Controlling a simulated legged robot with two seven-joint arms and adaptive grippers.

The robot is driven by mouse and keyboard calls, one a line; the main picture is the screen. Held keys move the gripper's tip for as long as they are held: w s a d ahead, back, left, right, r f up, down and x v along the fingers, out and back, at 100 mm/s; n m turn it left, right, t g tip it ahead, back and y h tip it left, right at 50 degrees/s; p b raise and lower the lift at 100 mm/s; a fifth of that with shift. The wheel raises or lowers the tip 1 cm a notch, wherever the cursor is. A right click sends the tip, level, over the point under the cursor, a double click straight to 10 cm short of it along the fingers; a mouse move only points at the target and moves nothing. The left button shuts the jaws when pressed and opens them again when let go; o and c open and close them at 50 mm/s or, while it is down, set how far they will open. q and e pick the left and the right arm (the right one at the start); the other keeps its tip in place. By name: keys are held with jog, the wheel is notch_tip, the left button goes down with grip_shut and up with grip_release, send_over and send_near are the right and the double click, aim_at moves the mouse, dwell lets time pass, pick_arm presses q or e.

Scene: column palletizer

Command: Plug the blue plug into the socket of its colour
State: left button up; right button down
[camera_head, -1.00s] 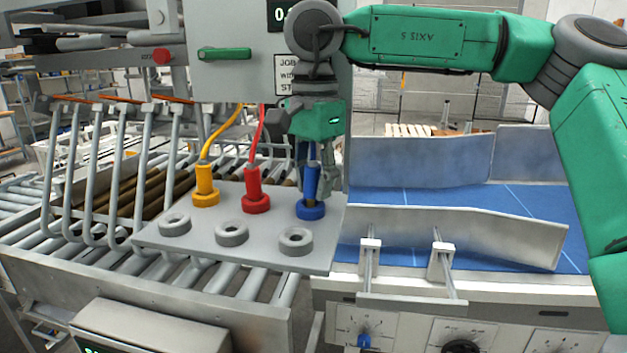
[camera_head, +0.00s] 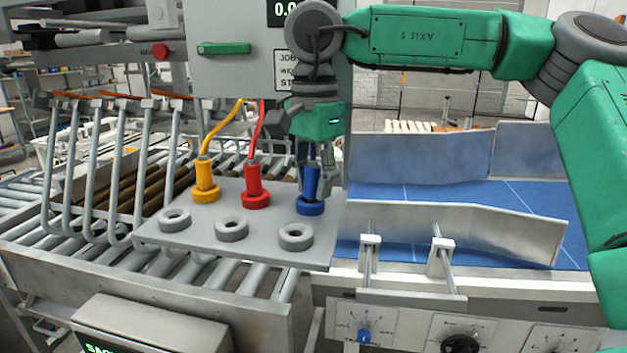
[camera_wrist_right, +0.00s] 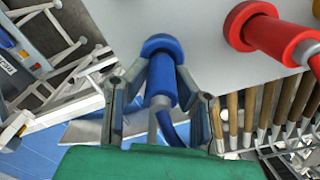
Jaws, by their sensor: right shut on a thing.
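The blue plug (camera_head: 310,184) stands upright at the blue socket ring (camera_head: 311,208), on the right of the back row of a grey plate (camera_head: 190,240). My right gripper (camera_head: 312,190) is above the plate, its fingers shut around the blue plug. In the right wrist view the fingers grip both sides of the blue plug (camera_wrist_right: 161,80), whose far end meets the blue ring (camera_wrist_right: 161,43). How deep it sits is hidden. My left gripper is not in view.
A yellow plug (camera_head: 205,175) and a red plug (camera_head: 255,175), with cables, stand in matching rings to the left. Three empty grey rings, one the right grey ring (camera_head: 296,237), line the plate's front. A blue conveyor belt (camera_head: 400,254) lies to the right.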

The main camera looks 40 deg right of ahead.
jog(key=shift+f, duration=0.1)
jog(key=c, duration=1.3)
grip_release()
jog(key=shift+o, duration=0.2)
notch_tip(320, 180, up, 11)
jog(key=shift+r, duration=0.45)
jog(key=shift+d, duration=0.1)
